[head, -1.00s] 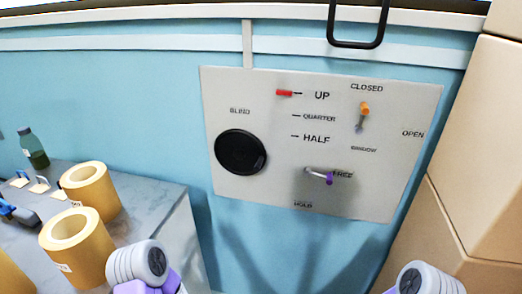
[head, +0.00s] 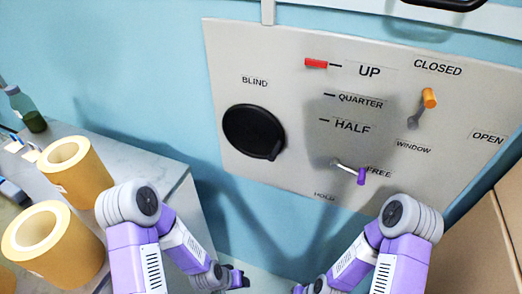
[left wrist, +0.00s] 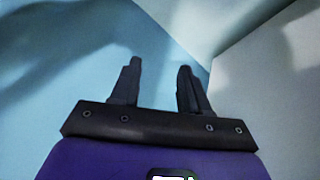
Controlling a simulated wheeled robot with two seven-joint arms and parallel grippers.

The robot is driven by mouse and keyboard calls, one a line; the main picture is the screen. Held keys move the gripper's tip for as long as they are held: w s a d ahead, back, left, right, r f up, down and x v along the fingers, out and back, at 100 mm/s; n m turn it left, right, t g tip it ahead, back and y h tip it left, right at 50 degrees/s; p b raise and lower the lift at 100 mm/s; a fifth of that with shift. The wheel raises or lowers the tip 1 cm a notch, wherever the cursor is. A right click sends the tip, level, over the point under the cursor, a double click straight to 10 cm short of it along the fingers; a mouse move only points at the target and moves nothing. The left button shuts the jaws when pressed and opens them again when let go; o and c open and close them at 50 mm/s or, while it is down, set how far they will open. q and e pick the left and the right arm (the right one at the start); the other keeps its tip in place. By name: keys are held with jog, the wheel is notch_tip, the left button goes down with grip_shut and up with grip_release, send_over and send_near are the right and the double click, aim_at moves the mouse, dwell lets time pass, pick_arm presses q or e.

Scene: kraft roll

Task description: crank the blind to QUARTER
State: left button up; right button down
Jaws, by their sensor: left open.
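The grey panel (head: 300,100) on the blue wall carries a black round crank (head: 253,132) under the label BLIND, with a small knob at its lower right rim. A red pointer (head: 316,63) sits level with the UP mark, above QUARTER (head: 360,100) and HALF. A purple-tipped lever (head: 361,176) points toward FREE, with HOLD below it. My left gripper (head: 238,279) is low in front of the wall, below the panel and apart from the crank. In the left wrist view it is open and empty (left wrist: 160,85). My right gripper (head: 298,288) is partly cut off at the bottom edge.
An orange-tipped window lever (head: 429,98) is near CLOSED at the panel's right. Yellow kraft rolls (head: 75,170) and a green bottle (head: 26,108) stand on the grey counter (head: 150,150) at left. Tan boxes (head: 485,240) stand at right. Space before the crank is clear.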

pick_arm(q)
jog(key=w+d+r+m+t, duration=0.2)
jog(key=w+r+t, duration=0.2)
jog(key=w+r, duration=0.55)
jog(key=m+t+h+b, duration=0.25)
jog(key=m+t, duration=0.35)
jog(key=t, duration=0.5)
send_near(279, 142)
jog(key=shift+y, duration=0.35)
jog(key=x, duration=0.4)
jog(key=b+x, duration=0.1)
jog(key=x, duration=0.2)
jog(key=shift+d+f, duration=0.1)
jog(key=shift+f, duration=0.2)
grip_shut()
